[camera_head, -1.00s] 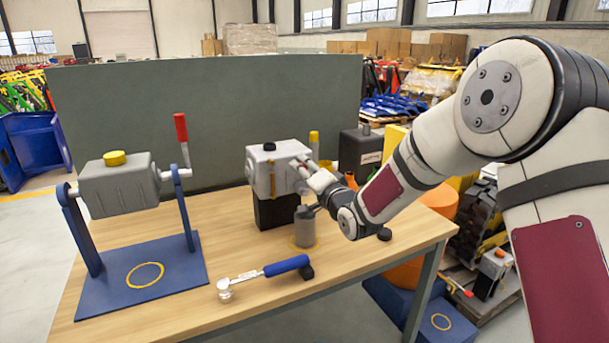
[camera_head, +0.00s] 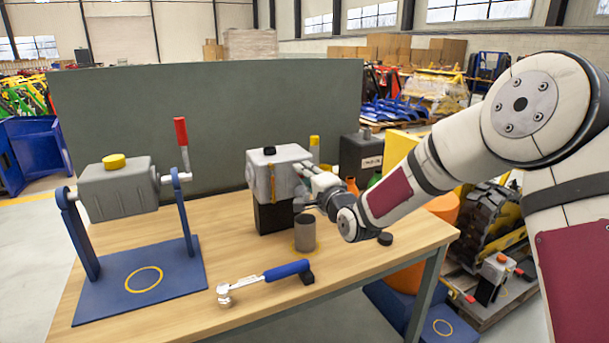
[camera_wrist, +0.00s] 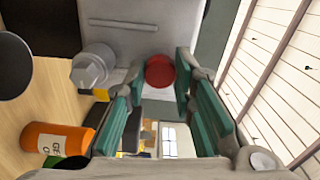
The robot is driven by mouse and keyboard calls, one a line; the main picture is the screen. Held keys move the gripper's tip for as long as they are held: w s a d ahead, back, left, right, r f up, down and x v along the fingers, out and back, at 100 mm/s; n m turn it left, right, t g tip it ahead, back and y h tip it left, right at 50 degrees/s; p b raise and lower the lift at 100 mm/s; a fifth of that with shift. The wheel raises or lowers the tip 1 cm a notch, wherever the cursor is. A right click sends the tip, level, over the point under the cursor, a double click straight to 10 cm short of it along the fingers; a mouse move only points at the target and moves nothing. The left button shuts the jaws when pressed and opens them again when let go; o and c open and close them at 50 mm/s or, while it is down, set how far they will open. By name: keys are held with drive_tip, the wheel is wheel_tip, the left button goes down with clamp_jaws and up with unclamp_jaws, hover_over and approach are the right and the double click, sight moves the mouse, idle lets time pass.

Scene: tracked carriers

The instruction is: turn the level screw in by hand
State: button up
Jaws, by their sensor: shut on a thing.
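The grey gearbox housing (camera_head: 262,176) stands on a black block on the bench. Its right side faces my gripper (camera_head: 311,176). In the wrist view, a round red screw head (camera_wrist: 160,72) sits against the grey housing face (camera_wrist: 120,45), between the tips of my teal-padded fingers (camera_wrist: 160,84). I take it as the level screw, and my gripper is shut on it. In the head view, my gripper hides it. How deep the screw sits cannot be told.
A grey cup (camera_head: 305,234) stands just below my gripper. An orange bottle (camera_wrist: 55,138) lies toward the wrist view's lower left. A blue-handled wrench (camera_head: 270,276) lies in front. A blue stand with a second housing (camera_head: 118,190) is left. A black cap (camera_head: 385,239) lies right.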

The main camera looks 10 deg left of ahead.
drive_tip(key=m, duration=0.5)
drive_tip(key=m, duration=0.3)
drive_tip(key=shift+d+m+p, duration=0.15)
drive_tip(key=shift+m+p, duration=0.25)
drive_tip(key=m, duration=0.5)
drive_tip(key=shift+f, duration=0.1)
drive_tip(key=shift+m, duration=0.6)
